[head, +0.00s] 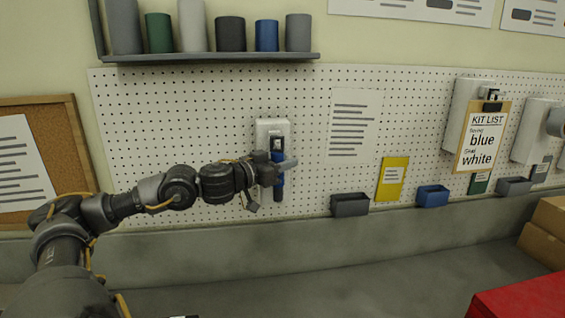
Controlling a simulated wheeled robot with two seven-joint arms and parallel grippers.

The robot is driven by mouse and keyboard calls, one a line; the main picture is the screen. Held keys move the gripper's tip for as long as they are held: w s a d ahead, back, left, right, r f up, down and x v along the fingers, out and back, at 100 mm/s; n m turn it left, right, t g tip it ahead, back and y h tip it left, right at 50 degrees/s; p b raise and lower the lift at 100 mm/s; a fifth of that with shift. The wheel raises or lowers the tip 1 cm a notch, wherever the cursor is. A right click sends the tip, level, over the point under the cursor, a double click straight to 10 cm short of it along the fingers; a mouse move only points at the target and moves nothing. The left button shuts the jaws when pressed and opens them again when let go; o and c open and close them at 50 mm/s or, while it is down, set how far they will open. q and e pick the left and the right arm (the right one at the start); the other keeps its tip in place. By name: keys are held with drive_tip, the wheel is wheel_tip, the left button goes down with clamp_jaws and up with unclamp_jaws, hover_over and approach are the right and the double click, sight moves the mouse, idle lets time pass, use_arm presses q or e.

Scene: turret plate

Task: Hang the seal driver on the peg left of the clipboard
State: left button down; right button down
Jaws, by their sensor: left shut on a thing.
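My left gripper (279,168) reaches in front of the pegboard and is shut on an upright tool with a blue and dark handle (279,188), which I take to be the seal driver. The tool is in front of the lower part of a white plate (264,131) on the pegboard. A dark fitting (276,144) shows on this plate just above the gripper. The gripper hides the tool's upper part, so I cannot tell whether it touches a peg. The clipboard (482,138), reading "KIT LIST", hangs well to the right. My right gripper is not in view.
The pegboard (230,90) also carries a paper sheet (354,120), a yellow card (392,178), and small grey (349,205) and blue (432,196) bins. A shelf (210,57) with several cylinders is above. A red box (525,298) stands at lower right. The grey surface below is mostly clear.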

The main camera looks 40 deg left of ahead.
use_arm(q)
drive_tip(key=shift+r, duration=0.1)
idle(0.3)
drive_tip(key=c, duration=1.3)
unclamp_jaws()
drive_tip(key=o, duration=0.3)
drive_tip(key=shift+d+r, duration=0.15)
drive_tip(key=shift+d, duration=0.1)
drive_tip(key=shift+o, duration=0.2)
drive_tip(key=shift+a+r, duration=0.1)
drive_tip(key=shift+a, duration=0.05)
